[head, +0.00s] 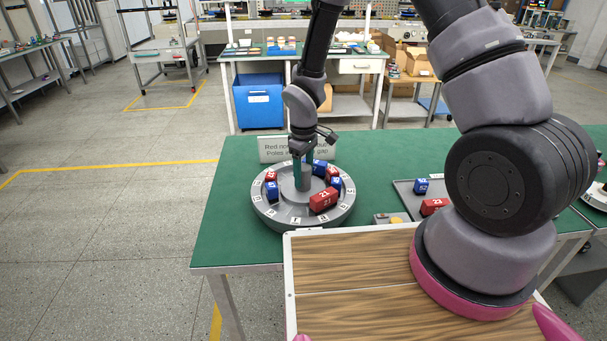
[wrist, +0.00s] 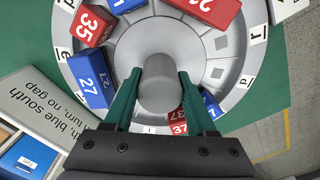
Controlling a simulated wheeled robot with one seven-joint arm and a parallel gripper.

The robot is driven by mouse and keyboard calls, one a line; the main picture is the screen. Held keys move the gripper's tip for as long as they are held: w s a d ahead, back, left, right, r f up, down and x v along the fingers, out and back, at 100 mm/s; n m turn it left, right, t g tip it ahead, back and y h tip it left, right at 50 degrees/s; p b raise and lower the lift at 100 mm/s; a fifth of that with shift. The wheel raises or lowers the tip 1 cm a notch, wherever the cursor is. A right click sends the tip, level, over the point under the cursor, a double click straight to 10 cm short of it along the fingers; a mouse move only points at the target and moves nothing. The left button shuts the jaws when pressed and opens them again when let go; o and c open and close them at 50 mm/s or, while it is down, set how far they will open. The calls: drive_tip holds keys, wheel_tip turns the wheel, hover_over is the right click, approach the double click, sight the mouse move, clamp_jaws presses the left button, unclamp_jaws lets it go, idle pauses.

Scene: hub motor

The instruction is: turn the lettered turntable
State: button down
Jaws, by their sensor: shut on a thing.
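The lettered turntable (head: 287,213) is a round grey disc on the green table, with white letter tags around its rim. Red and blue numbered blocks stand on it in a ring, among them a red block 21 (head: 323,199) and, in the wrist view, a blue block 27 (wrist: 91,79) and a red block 35 (wrist: 89,27). A grey central post (wrist: 158,85) rises from its middle. My gripper (wrist: 160,98) points down over the centre, its green fingers shut on the post from both sides. A red block 37 (wrist: 178,121) is partly hidden behind one finger.
A sign (head: 285,149) with partly hidden text stands behind the turntable. A grey tray (head: 405,188) with a blue and a red block (head: 433,206) lies to the right. A small yellow-topped item (head: 396,219) sits nearby. The green table (head: 228,205) is clear left of the turntable.

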drive_tip(key=shift+n, duration=2.2)
drive_tip(key=shift+w+n, duration=0.1)
drive_tip(key=shift+n, duration=2)
drive_tip(key=shift+c, duration=1.1)
unclamp_jaws()
wheel_tip(320, 180, up, 11)
drive_tip(key=shift+f, duration=0.1)
